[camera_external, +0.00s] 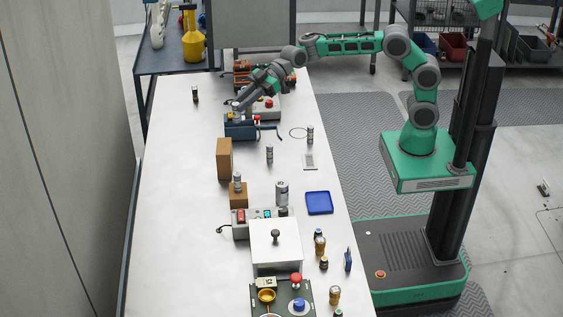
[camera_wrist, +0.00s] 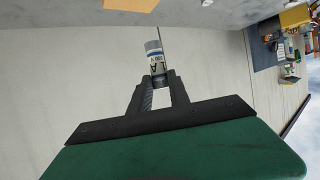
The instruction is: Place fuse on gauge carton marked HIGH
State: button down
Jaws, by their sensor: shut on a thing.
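My gripper (camera_wrist: 157,78) is shut on a grey-and-white fuse (camera_wrist: 154,56) with a printed label, held at the fingertips in the wrist view. In the external view my gripper (camera_external: 239,107) is over the blue box (camera_external: 240,126) on the far part of the bench, and the fuse there is small and partly hidden. Two brown cartons stand nearer: a tall one (camera_external: 224,160) and a low one (camera_external: 238,197) with a similar fuse (camera_external: 237,182) on top. No marking is readable on either, so I cannot tell which is HIGH.
Similar cylinders stand on the white bench (camera_external: 175,200), at the far left (camera_external: 195,94), centre (camera_external: 270,154) and right (camera_external: 310,134). A blue tray (camera_external: 319,203), a silver can (camera_external: 282,192) and a white box (camera_external: 275,247) are nearer. The bench's left side is largely clear.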

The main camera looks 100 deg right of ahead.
jog(key=w+f, duration=0.1)
jog(key=f, duration=0.2)
jog(key=w+f+p, duration=0.1)
jog(key=w+f, duration=0.1)
jog(key=f, duration=0.1)
jog(key=w+f+p, duration=0.1)
jog(key=w+f, duration=0.1)
jog(key=f, duration=0.1)
jog(key=shift+a, duration=0.2)
jog(key=shift+f, duration=0.1)
jog(key=shift+f+b, duration=0.15)
jog(key=shift+b, duration=0.2)
jog(key=c, duration=1.2)
grip_release()
jog(key=shift+c, duration=0.2)
